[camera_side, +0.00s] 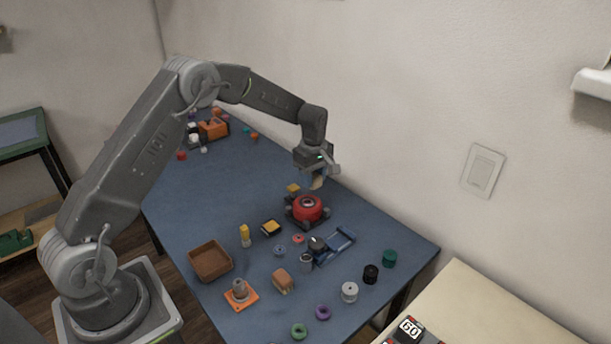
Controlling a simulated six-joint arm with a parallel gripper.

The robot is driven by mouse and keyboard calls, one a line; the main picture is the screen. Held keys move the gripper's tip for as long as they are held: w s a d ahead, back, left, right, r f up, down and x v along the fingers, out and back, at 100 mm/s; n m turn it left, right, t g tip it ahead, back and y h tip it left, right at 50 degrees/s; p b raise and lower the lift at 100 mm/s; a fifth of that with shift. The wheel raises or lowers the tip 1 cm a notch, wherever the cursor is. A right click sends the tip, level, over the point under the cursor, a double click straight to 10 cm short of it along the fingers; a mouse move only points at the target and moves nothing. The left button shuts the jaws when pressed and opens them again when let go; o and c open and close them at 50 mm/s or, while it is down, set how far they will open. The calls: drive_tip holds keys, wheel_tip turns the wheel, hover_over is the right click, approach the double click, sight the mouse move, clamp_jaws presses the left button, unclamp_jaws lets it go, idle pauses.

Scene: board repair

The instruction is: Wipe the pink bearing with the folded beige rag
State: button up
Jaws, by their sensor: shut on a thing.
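My gripper (318,180) hangs in the air above the blue table, up and slightly right of the red round fixture. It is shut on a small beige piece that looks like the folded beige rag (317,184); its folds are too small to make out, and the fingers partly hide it. A small pinkish-red ring (298,239), which looks like the pink bearing, lies on the table below and left of the fixture. The rag is apart from it, well above.
The red round fixture (307,208) on a dark base stands below my gripper. A blue stand (333,246), brown tray (191,262), tan block (283,281), yellow upright piece (245,236) and several spools and rings crowd the front. The table's middle left (235,180) is clear.

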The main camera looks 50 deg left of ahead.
sight(303, 199)
drive_tip(key=shift+f, duration=3.05)
drive_tip(key=shift+a+f, duration=0.55)
drive_tip(key=shift+f, duration=0.05)
drive_tip(key=shift+c, duration=0.3)
drive_tip(key=shift+a+f, duration=0.1)
drive_tip(key=shift+a, duration=1.4)
drive_tip(key=shift+d, duration=1.85)
drive_tip(key=shift+d+r, duration=0.2)
drive_tip(key=shift+r, duration=3.95)
drive_tip(key=shift+s+a, duration=0.1)
drive_tip(key=shift+s, duration=0.05)
